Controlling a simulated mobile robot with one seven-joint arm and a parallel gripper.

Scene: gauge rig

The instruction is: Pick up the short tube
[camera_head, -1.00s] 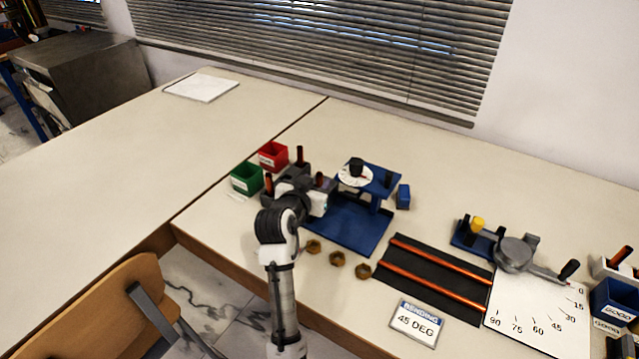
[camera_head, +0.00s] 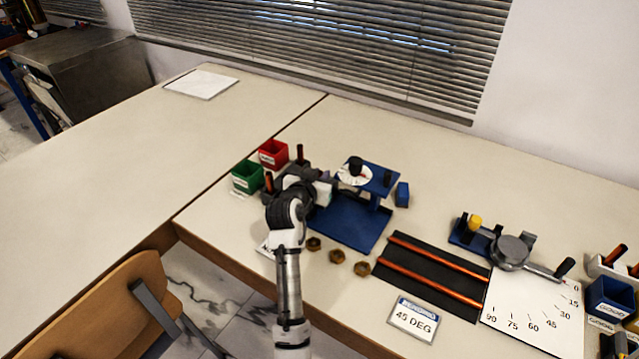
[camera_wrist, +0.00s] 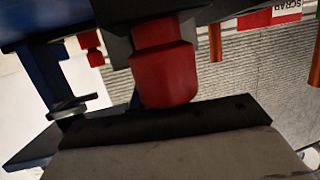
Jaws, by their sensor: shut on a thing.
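My gripper (camera_head: 324,182) is at the left side of the blue gauge rig (camera_head: 345,222), mostly hidden behind my own wrist in the head view. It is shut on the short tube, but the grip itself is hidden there. In the wrist view a stubby red cylinder (camera_wrist: 165,72) stands close above the grey and black edge at the bottom; I cannot tell what it belongs to. Copper-coloured upright tubes show beside my gripper, one behind it (camera_head: 299,155) and one to its left (camera_head: 268,182). Two copper tubes also show in the wrist view, at the middle (camera_wrist: 215,42) and right edge (camera_wrist: 315,62).
A green bin (camera_head: 247,180) and a red bin (camera_head: 273,156) stand left of my gripper. Several brass nuts (camera_head: 337,257) lie in front of the rig. A black mat (camera_head: 425,274) with two long copper tubes and a bender (camera_head: 512,254) are at right. The left table is mostly clear.

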